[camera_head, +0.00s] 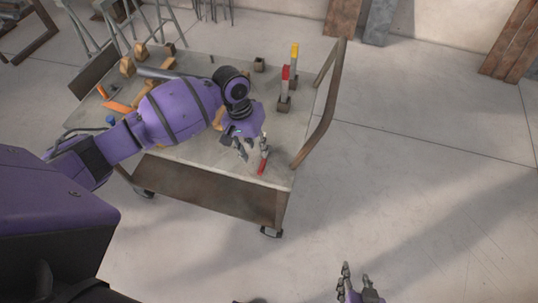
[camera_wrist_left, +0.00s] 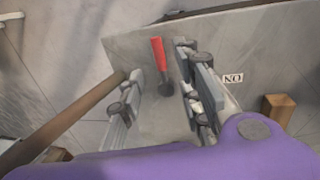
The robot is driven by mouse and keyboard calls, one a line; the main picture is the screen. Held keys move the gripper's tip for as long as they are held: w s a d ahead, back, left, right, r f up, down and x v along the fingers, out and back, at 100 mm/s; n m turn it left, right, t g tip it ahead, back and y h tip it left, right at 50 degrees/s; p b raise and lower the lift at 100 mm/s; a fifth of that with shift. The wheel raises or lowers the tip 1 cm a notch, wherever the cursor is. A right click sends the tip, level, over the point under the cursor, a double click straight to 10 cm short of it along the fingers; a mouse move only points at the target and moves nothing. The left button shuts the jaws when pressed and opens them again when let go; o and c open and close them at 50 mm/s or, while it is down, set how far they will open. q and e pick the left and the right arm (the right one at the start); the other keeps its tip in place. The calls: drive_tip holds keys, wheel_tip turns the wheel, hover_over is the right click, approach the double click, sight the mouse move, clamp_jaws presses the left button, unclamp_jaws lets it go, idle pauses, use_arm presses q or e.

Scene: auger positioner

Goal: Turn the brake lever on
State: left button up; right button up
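The brake lever has a red handle (camera_wrist_left: 159,53) with a dark round pivot at its lower end in the left wrist view. In the head view the red handle (camera_head: 262,168) lies at the front edge of the grey cart top. A white label (camera_wrist_left: 232,78) reading "NO" in this view sits to the right of the lever. My left gripper (camera_head: 253,148) is open just above the lever. In the left wrist view its fingers (camera_wrist_left: 160,78) stand on either side of the lever; I cannot tell whether they touch it. My right gripper (camera_head: 355,273) is open and empty, away from the cart.
The cart (camera_head: 222,158) has a brown raised handle bar (camera_head: 322,120) on its right. Red-topped (camera_head: 285,80) and yellow-topped (camera_head: 294,58) upright pieces stand near its back right corner. Several tools lie on its left half, partly behind my left arm. The floor right of the cart is clear.

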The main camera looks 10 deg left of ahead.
sight(262, 165)
use_arm(q)
drive_tip(key=f, duration=0.2)
drive_tip(key=shift+s+d+f, duration=0.35)
drive_tip(key=f, duration=0.3)
drive_tip(key=shift+w+d+f+b, duration=0.25)
drive_tip(key=shift+d+f+b, duration=0.05)
drive_tip(key=shift+d+f, duration=0.1)
drive_tip(key=shift+f, duration=0.25)
drive_tip(key=c, duration=0.3)
clamp_jaws()
use_arm(e)
drive_tip(key=shift+s+d+f, duration=0.35)
drive_tip(key=shift+s+f, duration=0.15)
drive_tip(key=shift+s, duration=0.1)
